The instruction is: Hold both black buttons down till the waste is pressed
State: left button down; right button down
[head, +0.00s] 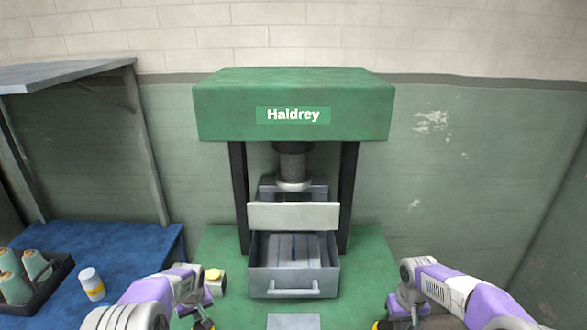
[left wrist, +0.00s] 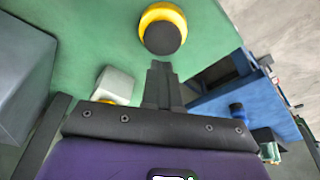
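The green Haldrey press (head: 292,105) stands against the wall. Its round ram (head: 293,172) is above a light guard plate (head: 293,215). Grey material (head: 280,250) with a thin blue line lies in the metal drawer below. A black button (left wrist: 162,38) in a yellow ring shows in the left wrist view, just beyond the fingertips of my left gripper (left wrist: 160,68), which is shut and empty. I cannot tell whether they touch. In the head view, my left gripper (head: 204,323) is at the bottom edge. My right gripper (head: 398,318) is low on the right, its fingers mostly hidden.
A small pale box with a yellow cap (head: 213,275) stands beside my left gripper. A grey plate (head: 293,322) lies at front.

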pick_arm(q)
jog(key=shift+r, duration=0.55)
jog(key=s+r, duration=0.3)
jog(key=s, duration=0.4)
jog(key=shift+f, duration=0.1)
dwell(0.3)
